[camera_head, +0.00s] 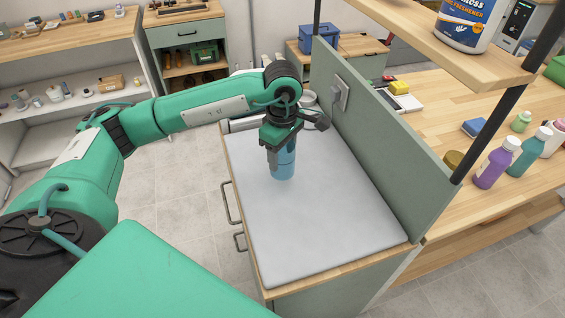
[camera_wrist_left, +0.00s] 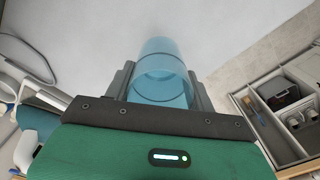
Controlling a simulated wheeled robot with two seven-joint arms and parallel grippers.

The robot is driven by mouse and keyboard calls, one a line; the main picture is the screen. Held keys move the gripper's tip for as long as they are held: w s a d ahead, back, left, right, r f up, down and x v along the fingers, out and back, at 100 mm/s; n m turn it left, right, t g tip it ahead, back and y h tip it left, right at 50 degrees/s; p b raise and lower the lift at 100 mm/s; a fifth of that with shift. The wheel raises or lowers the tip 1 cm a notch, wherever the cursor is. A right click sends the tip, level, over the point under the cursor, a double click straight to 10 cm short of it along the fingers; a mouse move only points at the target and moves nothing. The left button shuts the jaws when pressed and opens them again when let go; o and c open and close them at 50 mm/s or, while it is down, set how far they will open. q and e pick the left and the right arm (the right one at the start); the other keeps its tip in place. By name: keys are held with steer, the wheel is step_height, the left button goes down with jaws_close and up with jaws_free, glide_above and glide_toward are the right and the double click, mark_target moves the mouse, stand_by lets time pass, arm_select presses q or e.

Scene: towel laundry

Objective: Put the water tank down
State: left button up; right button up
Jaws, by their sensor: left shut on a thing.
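The water tank (camera_head: 283,168) is a clear blue cylinder, upright at the far part of the pale grey pad on the cabinet top (camera_head: 318,215). My left gripper (camera_head: 281,140) is shut on its upper part from above. In the left wrist view the tank (camera_wrist_left: 163,75) sits between the two fingers of my left gripper (camera_wrist_left: 160,88). I cannot tell whether the tank's bottom touches the pad. My right gripper is not in view.
A green panel (camera_head: 375,140) with a wall socket rises along the pad's right side. Bottles (camera_head: 495,163) stand on the wooden counter beyond it. A wooden shelf (camera_head: 455,45) hangs above. The near part of the pad is clear.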

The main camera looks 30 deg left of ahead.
mark_target(282, 167)
arm_select(q)
step_height(282, 167, down, 4)
steer(key=shift+f+p, duration=0.15)
steer(key=shift+p, duration=0.35)
steer(key=shift+f, duration=0.3)
steer(key=shift+f, duration=0.2)
steer(key=o, duration=1)
steer(key=shift+r, duration=0.1)
